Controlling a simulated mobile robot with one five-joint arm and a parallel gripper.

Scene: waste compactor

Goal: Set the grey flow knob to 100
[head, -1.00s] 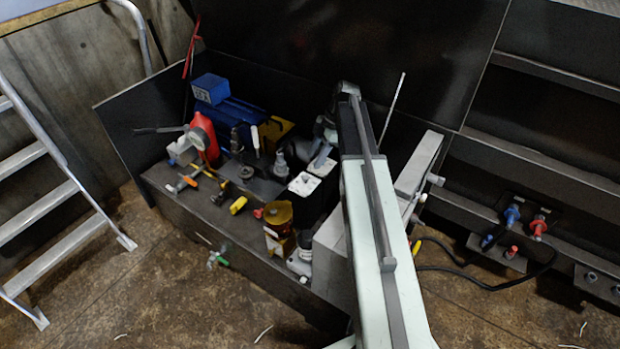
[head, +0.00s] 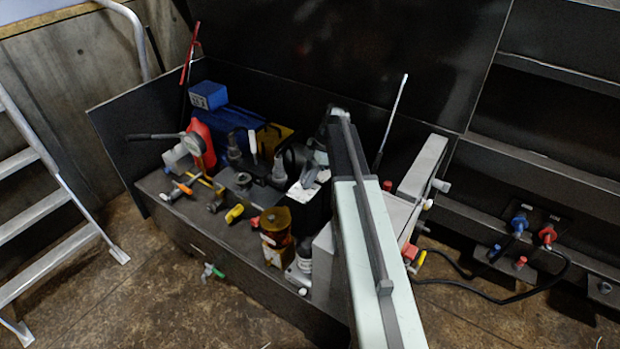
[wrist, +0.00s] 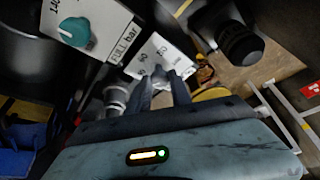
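A white dial plate (wrist: 158,56) with dark numbers lies just past my fingertips in the wrist view. It also shows as a white top on a black block in the head view (head: 304,192). My gripper (wrist: 160,80) points at this plate, its two grey fingers apart. The grey flow knob cannot be made out clearly; the fingers cover the part of the plate where they end. I cannot tell whether they touch it. In the head view my gripper (head: 312,172) is above the plate, partly hidden by my arm.
A teal knob (wrist: 74,32) sits on a white "FULL bar" panel left of my gripper. A black cylinder (wrist: 240,42) stands to the right and a grey fitting (wrist: 116,98) close left. An amber part (head: 276,222) and a yellow-handled valve (head: 234,213) crowd the bench.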

